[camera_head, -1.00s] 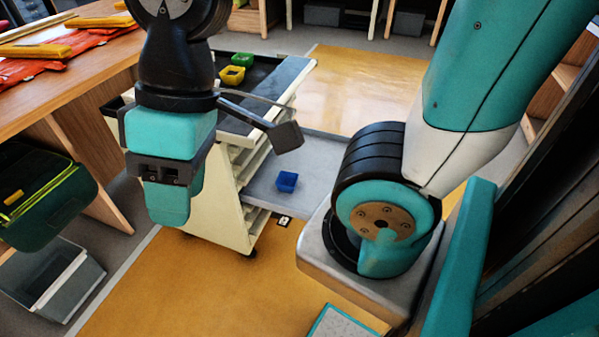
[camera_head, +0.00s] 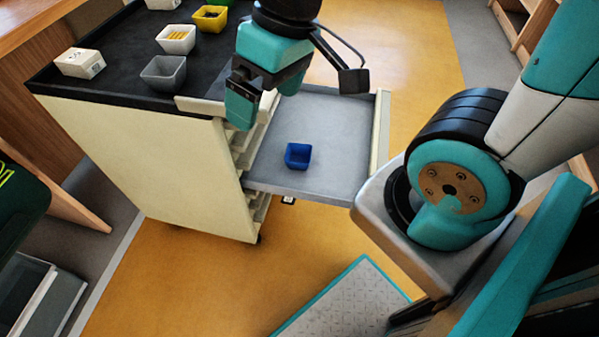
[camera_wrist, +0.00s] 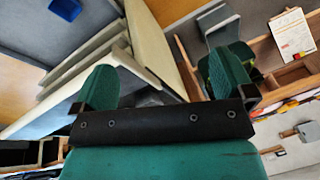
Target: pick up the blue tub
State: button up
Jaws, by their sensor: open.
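The blue tub (camera_head: 298,156) is a small open-topped box. It sits upright on the grey pulled-out drawer (camera_head: 330,125) of a cream cabinet, near the drawer's middle. In the wrist view the blue tub (camera_wrist: 66,8) shows at the top left, cut by the picture edge. My gripper (camera_head: 252,105) is by the cabinet's top edge, up and to the left of the tub in the head view and apart from it. In the wrist view my gripper (camera_wrist: 170,85) has its two teal fingers wide apart with nothing held between them.
The cabinet's black top (camera_head: 110,70) holds a grey tub (camera_head: 164,73), a white tub (camera_head: 177,39), a yellow tub (camera_head: 210,18) and a white box (camera_head: 80,63). The cabinet's cream side (camera_head: 150,165) stands beside the drawer. Yellow floor (camera_head: 200,285) lies clear in front.

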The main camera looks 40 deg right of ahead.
jog(key=w+d+f+m+h+b, duration=0.1)
jog(key=w+d+f+b, duration=0.15)
jog(key=f+b, duration=0.4)
jog(key=w+d+f+m+t+h+b, duration=0.15)
jog(key=d+f+b, duration=0.25)
jog(key=f, duration=0.6)
jog(key=w+d+f+m+h+b, duration=0.1)
jog(key=d+f+m+b, duration=0.1)
jog(key=d+f+b, duration=0.35)
jog(key=n+y+b, duration=0.3)
jog(key=n+b, duration=0.1)
jog(key=n, duration=0.5)
send_over(297, 157)
jog(key=s, duration=0.3)
notch_tip(297, 157, down, 16)
jog(key=shift+s+r, duration=0.1)
jog(key=shift+b+x, duration=1.5)
jog(key=shift+x, duration=1.6)
jog(key=c, duration=0.8)
jog(key=shift+r, duration=0.1)
